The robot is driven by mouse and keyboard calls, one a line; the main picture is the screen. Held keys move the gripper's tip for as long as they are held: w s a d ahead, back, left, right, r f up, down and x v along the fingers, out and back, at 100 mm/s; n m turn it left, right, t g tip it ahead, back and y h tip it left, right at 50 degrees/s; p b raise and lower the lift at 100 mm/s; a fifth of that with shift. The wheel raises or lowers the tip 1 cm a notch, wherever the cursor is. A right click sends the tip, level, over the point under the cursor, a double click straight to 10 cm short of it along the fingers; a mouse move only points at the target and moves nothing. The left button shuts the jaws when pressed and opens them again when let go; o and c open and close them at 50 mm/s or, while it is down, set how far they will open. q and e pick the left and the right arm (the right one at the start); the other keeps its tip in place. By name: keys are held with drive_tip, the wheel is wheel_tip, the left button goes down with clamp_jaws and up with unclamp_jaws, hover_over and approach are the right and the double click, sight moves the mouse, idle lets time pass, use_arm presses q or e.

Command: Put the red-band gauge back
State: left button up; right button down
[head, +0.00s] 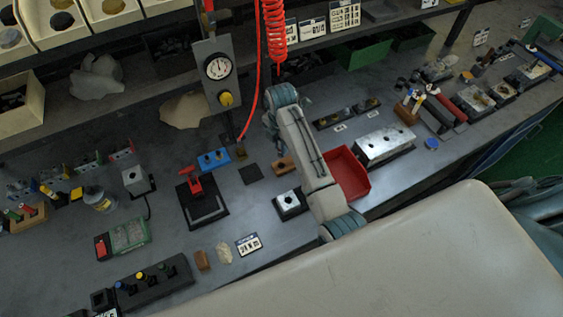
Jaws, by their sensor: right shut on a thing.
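My right arm reaches in from the lower right and bends down over the bench. My right gripper (273,141) points down at mid-bench, largely hidden by its own wrist. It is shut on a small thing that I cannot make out. I see no red band on anything there. A brown block (285,165) lies just below the gripper in the picture; I cannot tell whether they touch. A small silver block with a dark hole (289,202) sits on a black base. A longer silver block with several holes (384,146) stands to the right. My left gripper is not in view.
A grey panel with a white dial (218,67) and a coiled red hose (273,35) hang behind the gripper. A red bin (348,174) stands right of my forearm. A red-handled device (198,199) and a blue block (213,159) stand to the left.

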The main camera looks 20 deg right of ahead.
sight(281, 156)
wheel_tip(281, 156, down, 7)
drive_tip(key=shift+r+p, duration=0.15)
drive_tip(key=shift+p, duration=0.8)
drive_tip(key=shift+f, duration=0.4)
drive_tip(key=shift+f, duration=0.1)
drive_tip(key=c, duration=1.4)
unclamp_jaws()
drive_tip(key=shift+o, duration=0.2)
drive_tip(key=shift+r, duration=0.55)
wheel_tip(281, 156, up, 10)
drive_tip(key=b, duration=0.3)
drive_tip(key=shift+f, duration=0.1)
drive_tip(key=shift+r, duration=0.7)
